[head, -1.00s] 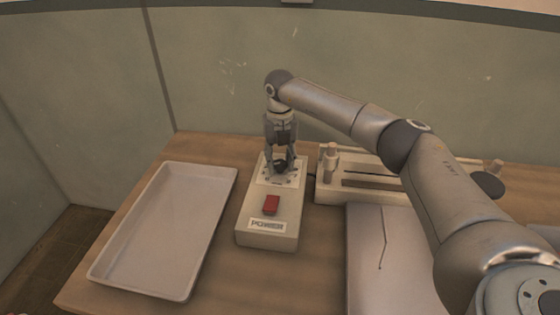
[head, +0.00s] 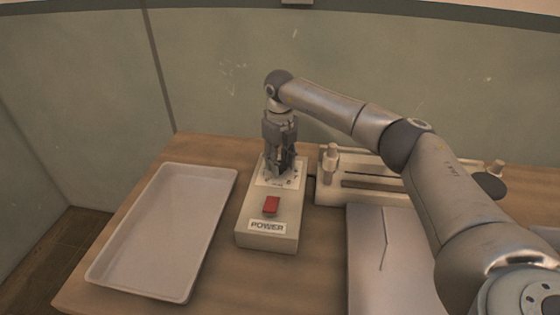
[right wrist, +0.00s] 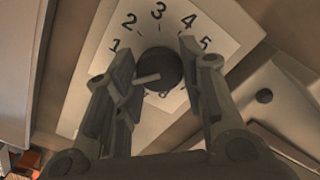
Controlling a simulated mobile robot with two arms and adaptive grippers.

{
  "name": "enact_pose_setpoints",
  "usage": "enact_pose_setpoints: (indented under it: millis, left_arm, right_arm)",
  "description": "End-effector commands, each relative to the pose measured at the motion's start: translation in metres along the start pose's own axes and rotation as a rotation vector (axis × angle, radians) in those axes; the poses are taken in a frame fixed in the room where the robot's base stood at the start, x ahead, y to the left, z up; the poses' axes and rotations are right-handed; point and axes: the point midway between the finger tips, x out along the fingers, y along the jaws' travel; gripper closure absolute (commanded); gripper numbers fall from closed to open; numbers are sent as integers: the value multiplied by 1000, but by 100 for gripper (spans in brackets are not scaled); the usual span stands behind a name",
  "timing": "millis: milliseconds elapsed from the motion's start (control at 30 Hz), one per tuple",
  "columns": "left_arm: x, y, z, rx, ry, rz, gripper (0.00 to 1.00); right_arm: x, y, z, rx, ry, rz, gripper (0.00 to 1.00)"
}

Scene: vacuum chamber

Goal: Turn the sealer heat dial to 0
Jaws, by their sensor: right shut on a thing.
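The sealer control box (head: 285,208) stands on the table, with a white dial plate on its far part. The round dark heat dial (right wrist: 159,69) shows in the right wrist view, with numerals 1 to 5 readable around it. Its pale pointer line (right wrist: 147,78) points to the lower left, below the 1, toward the left finger. My right gripper (head: 280,174) points down over the plate and is shut on the dial, one finger on each side. The fingers cover part of the scale; I cannot read the 0. My left gripper is not in view.
A red power switch (head: 271,205) sits on the near part of the box. An empty white tray (head: 160,235) lies to the left. The sealer bar unit (head: 372,184) and a flat pale pouch (head: 365,255) lie to the right, partly behind my right arm.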

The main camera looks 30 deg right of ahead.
Motion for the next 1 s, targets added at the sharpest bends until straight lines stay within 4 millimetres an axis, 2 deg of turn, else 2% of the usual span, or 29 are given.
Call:
enact_pose_setpoints:
  millis: [233, 267, 400, 767, 867, 1000]
  left_arm:
    - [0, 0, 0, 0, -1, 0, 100]
    - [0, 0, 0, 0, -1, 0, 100]
    - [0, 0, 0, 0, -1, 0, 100]
    - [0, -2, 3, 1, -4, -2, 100]
    - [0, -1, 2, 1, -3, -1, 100]
    - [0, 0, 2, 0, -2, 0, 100]
  right_arm:
    - [-2, 0, 1, -3, -5, -1, 86]
    - [-2, 0, 1, -3, -5, -1, 59]
    - [-2, 0, 1, -2, -4, -1, 41]
    - [-3, 0, 0, -1, -2, -1, 40]
    - [-13, 0, 1, -1, -4, -1, 40]
    - [-40, 0, 2, -1, -6, 0, 40]
